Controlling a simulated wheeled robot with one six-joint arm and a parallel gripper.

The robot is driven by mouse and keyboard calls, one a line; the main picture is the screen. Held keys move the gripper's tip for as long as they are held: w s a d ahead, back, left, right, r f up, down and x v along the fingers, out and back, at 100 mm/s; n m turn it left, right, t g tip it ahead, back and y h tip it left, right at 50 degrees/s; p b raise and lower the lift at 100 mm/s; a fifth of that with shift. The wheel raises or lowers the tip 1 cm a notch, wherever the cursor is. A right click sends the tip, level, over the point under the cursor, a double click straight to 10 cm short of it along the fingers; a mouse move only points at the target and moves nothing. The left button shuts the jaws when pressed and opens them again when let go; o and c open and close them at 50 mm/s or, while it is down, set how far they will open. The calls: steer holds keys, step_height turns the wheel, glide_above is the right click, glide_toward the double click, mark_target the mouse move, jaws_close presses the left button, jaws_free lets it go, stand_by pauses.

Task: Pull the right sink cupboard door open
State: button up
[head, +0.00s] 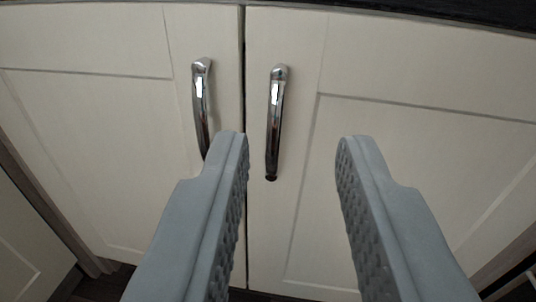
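The right sink cupboard door (410,140) is cream, panelled and shut. Its curved chrome handle (275,120) stands upright near the door's left edge. The left cupboard door (100,150) is also shut, with a matching chrome handle (201,105) close to the gap. My gripper (294,145) is open and empty, pointing at the doors. In the picture, the right door's handle lies between the two grey fingers, nearer the left finger. The left finger covers the lower end of the left handle. I see no clear contact with either handle; how far the fingertips are from the door is hard to tell.
A dark worktop edge (470,12) runs along the top. Another cream cupboard front (25,250) stands at the lower left. The dark floor (95,284) shows at the bottom left. A narrow dark gap (242,60) separates the two doors.

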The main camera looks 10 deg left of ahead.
step_height(320, 180, down, 10)
steer(key=w+y, duration=0.1)
steer(key=w, duration=0.1)
glide_toward(274, 126)
steer(key=w, duration=0.5)
steer(key=w+a, duration=0.1)
steer(key=w, duration=0.2)
steer(key=shift+w, duration=0.35)
jaws_close()
